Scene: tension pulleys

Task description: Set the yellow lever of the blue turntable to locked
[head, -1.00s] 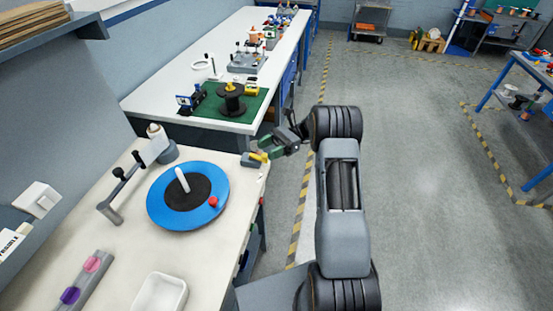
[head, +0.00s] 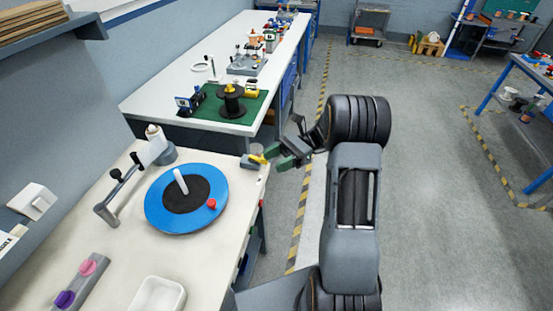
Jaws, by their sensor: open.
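The blue turntable (head: 158,212) lies flat on the near bench, with a black centre, a white upright peg (head: 181,181) and a red knob (head: 212,203). A yellow lever (head: 257,159) sits on a small grey block (head: 247,163) at the bench's right edge, beyond the turntable. My gripper (head: 279,156) is open just right of the lever, with green on its fingers. It looks close to the lever but empty; I cannot tell whether they touch. The lever is small here, and its exact setting cannot be read.
A grey arm with black knobs (head: 117,192) stands left of the turntable. A white tray (head: 158,296) and a bar with pink and purple discs (head: 75,285) are nearer. A second bench (head: 160,105) with a green mat lies beyond. Open floor is on the right.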

